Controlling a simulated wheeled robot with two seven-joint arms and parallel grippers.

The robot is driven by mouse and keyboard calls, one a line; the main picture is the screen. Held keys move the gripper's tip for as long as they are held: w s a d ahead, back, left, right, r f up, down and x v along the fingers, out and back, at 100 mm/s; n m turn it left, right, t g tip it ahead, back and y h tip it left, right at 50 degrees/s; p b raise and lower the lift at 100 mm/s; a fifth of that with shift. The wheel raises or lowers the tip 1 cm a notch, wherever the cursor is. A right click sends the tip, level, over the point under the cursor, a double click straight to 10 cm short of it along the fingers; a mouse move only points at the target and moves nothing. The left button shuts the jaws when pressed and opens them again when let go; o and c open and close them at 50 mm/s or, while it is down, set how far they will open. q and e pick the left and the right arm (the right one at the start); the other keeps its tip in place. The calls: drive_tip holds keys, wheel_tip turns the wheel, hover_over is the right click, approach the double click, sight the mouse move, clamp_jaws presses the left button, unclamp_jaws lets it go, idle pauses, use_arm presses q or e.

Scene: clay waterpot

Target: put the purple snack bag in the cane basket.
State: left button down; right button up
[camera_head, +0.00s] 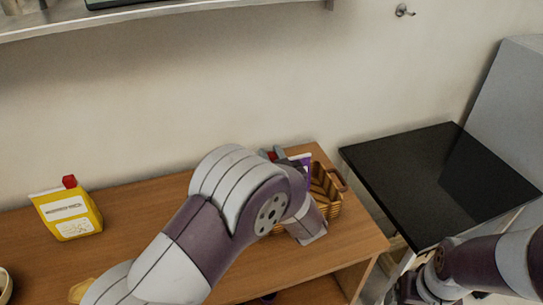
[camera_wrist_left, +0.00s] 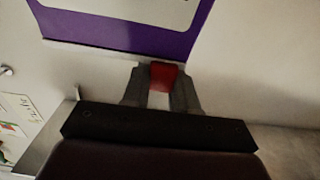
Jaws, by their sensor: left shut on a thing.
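The purple snack bag (camera_head: 305,161) shows as a small purple and white patch at the upper part of the cane basket, largely hidden by my left arm. In the left wrist view the bag (camera_wrist_left: 185,42) is large, purple with a white panel. My left gripper (camera_wrist_left: 158,78) is shut, with a red piece between its fingers by the bag's edge. In the head view the left gripper (camera_head: 277,155) is at the basket's back left. The brown cane basket (camera_head: 335,208) stands at the table's right end, partly behind my wrist. Whether the bag touches the basket is unclear.
A yellow container (camera_head: 70,214) with a red cap stands on the left of the wooden table (camera_head: 150,203). A black-topped surface (camera_head: 430,185) lies to the right, beyond a gap. My right gripper (camera_head: 410,290) is partly visible at the lower right. A shelf (camera_head: 170,12) runs above.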

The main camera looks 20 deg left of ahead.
use_arm(q)
drive_tip(key=c, duration=0.9)
unclamp_jaws()
drive_tip(key=shift+s, duration=0.1)
